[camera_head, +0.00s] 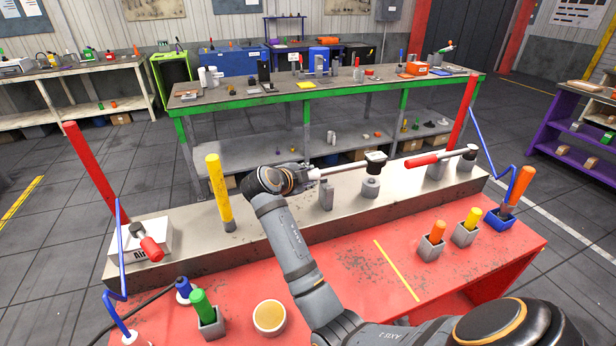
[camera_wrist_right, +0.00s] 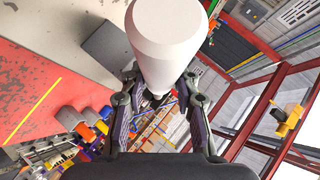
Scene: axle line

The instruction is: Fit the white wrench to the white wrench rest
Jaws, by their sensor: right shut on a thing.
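The white wrench shows as a thin pale shaft (camera_head: 338,170) with a dark-and-pale head (camera_head: 376,156). My right gripper (camera_head: 308,175) is shut on its handle end, and the wrench lies about level above the grey beam. In the right wrist view its white handle (camera_wrist_right: 168,45) sticks up large between the fingers of the right gripper (camera_wrist_right: 155,103). Below the wrench stand a grey upright block (camera_head: 326,196) and a short grey round post (camera_head: 371,188), which look like the rest. The head is over the round post; I cannot tell whether they touch. My left gripper is not in view.
A red-handled wrench (camera_head: 422,160) lies close to the right on the beam; another (camera_head: 149,246) is at the left on a white box (camera_head: 138,238). A yellow post (camera_head: 219,190) stands left of my gripper. The red table's (camera_head: 345,262) middle is mostly clear.

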